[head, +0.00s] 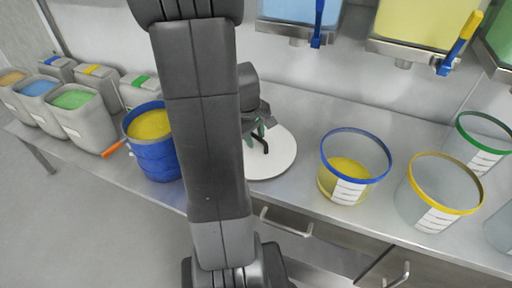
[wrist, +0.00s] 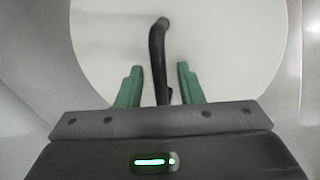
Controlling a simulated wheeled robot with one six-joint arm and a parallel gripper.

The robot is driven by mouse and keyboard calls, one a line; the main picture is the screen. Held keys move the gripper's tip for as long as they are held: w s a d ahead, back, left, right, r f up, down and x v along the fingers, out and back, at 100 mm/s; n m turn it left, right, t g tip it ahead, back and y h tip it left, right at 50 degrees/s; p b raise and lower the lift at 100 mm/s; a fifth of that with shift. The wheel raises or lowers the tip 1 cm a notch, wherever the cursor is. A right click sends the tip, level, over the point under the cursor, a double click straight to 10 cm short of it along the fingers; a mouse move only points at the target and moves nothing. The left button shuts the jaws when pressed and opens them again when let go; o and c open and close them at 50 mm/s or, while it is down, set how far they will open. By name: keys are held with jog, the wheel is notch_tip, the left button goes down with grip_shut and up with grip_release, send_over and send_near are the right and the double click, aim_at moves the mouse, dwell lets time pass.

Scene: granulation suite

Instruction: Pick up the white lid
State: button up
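The white lid (head: 278,158) is a flat round disc on the steel bench, partly hidden behind my arm in the head view. It fills much of the wrist view (wrist: 225,45). A black bent handle (wrist: 157,55) stands on it. My gripper (wrist: 156,82) has green fingers, which are apart, one on each side of the handle. There is a gap between each finger and the handle, so nothing is gripped. In the head view my gripper (head: 262,135) is over the lid, close to the handle.
A blue bucket (head: 155,165) of yellow powder stands left of my arm. A blue-rimmed clear bucket (head: 340,190) and a yellow-rimmed one (head: 430,205) stand right of the lid. Hoppers with a blue valve handle (head: 317,25) and a yellow one (head: 455,45) hang above.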

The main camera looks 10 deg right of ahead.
jog(key=shift+f, duration=0.15)
grip_shut()
